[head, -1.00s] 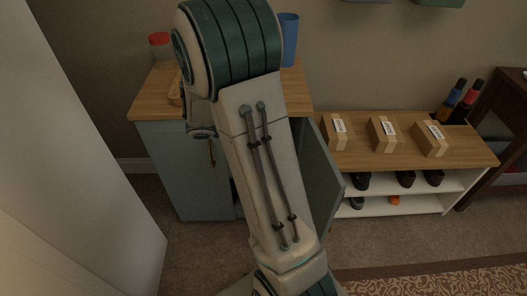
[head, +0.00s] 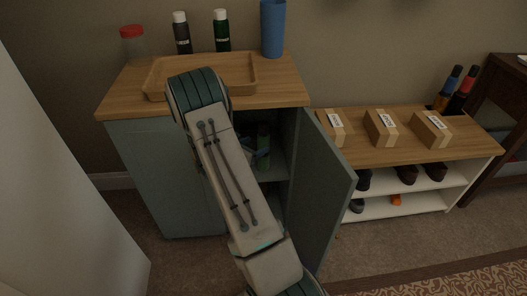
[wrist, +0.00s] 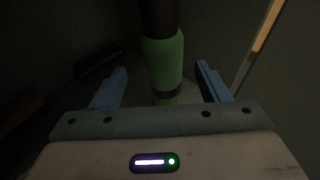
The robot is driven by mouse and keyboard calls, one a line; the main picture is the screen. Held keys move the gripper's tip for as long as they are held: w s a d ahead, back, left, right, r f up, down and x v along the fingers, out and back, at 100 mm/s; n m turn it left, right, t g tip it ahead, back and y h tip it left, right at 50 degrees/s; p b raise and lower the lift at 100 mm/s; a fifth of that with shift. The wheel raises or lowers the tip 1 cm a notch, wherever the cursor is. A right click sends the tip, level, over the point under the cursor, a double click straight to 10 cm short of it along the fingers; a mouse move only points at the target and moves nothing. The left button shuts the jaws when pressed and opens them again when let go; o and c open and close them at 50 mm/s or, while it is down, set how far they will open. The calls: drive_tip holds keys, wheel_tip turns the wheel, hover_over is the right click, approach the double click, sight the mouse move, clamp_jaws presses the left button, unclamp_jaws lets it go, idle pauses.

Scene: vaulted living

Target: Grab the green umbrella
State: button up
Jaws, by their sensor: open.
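A green cylinder with a dark upper part and a dark band low down, which looks like the folded green umbrella (wrist: 165,62), stands upright in the wrist view. My gripper (wrist: 162,70) is open, with one blue finger on each side of it and visible gaps between. I cannot tell how deep it sits between the fingers. In the head view a dim green shape, likely the umbrella (head: 263,140), shows inside the open cabinet (head: 150,165). My gripper is hidden there behind my arm.
The cabinet door (head: 328,195) stands open to the right of my arm. On the cabinet top are a wooden tray (head: 240,62), a blue cup (head: 273,28), a red-lidded jar (head: 132,42) and two bottles. A shoe bench (head: 390,150) with boxes stands at right. The cabinet interior is dark and narrow.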

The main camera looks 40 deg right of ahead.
sight(266, 140)
drive_tip(key=shift+s+b+x, duration=0.15)
drive_tip(key=shift+b+x, duration=0.25)
drive_tip(key=shift+x, duration=1.4)
drive_tip(key=shift+s+b+x, duration=0.15)
drive_tip(key=shift+b+x, duration=0.25)
drive_tip(key=shift+x, duration=1.35)
drive_tip(key=c, duration=1.2)
drive_tip(key=shift+c, duration=0.3)
drive_tip(key=shift+r, duration=0.15)
